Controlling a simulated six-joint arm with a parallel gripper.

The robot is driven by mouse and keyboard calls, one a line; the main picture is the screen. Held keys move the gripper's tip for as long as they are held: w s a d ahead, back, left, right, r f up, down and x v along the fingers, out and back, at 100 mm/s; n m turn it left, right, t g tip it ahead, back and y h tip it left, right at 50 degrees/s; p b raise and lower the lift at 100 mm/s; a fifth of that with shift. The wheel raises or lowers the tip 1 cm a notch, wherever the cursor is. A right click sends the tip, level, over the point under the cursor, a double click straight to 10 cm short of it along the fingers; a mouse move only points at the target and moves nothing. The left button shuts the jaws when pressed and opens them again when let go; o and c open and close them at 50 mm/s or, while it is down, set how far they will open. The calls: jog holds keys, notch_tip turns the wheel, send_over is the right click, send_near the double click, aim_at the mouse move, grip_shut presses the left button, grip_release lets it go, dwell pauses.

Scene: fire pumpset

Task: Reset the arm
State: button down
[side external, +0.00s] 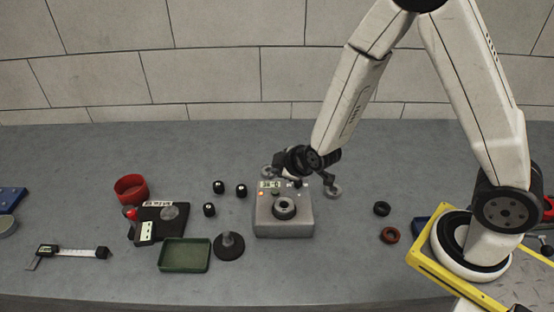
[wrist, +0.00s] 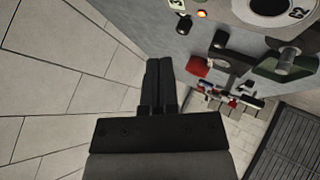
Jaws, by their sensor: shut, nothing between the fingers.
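My gripper (wrist: 159,82) shows in the wrist view with its two dark fingers together and nothing between them. In the side view the wrist end of my arm hangs just above and behind a grey box (side external: 285,222) with a small display, a lit orange button and a dark round knob. The fingers are hard to make out in the side view. The box also shows at the top of the wrist view (wrist: 240,8), beyond the fingertips and to the right. I cannot tell whether the fingers touch it.
Left of the box stand a round dark base with a post (side external: 229,245), a green tray (side external: 184,255), several small black cylinders (side external: 241,190), a red cup (side external: 131,188) and a caliper (side external: 72,252). Two rings (side external: 390,235) lie to the right. The back of the table is clear.

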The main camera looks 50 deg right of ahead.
jog(key=s+d+r+m+g, duration=0.1)
jog(key=s+r+m+g, duration=0.2)
jog(key=s, duration=0.4)
jog(key=s+d+r+m+g, duration=0.2)
jog(key=s+r+m+g, duration=0.1)
jog(key=s, duration=0.4)
jog(key=shift+s+d+r+m, duration=0.15)
jog(key=shift+d+r+m, duration=0.15)
jog(key=shift+r+m, duration=0.6)
